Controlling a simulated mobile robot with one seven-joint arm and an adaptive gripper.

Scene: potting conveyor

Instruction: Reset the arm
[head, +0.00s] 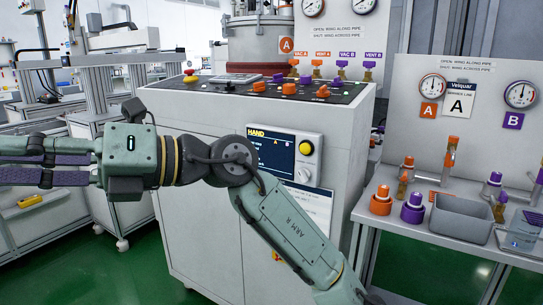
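My arm (292,224) rises from the bottom right, bends at a dark joint in front of the grey cabinet, and runs out level to the left. My gripper (8,168) is at the left edge of the head view, its tips at or past the frame edge. Its two fingers with dark purple pads lie one above the other with a narrow gap between them. I see nothing held between the visible parts. The gripper appears clear of the cabinet and the benches.
The cabinet (190,226) carries a HAND screen (270,153), a red stop button (190,76) and orange and purple knobs. At right, a bench holds a grey bin (461,220), an orange-capped piece (381,200) and a purple-capped piece (413,208). Green floor is open at lower left.

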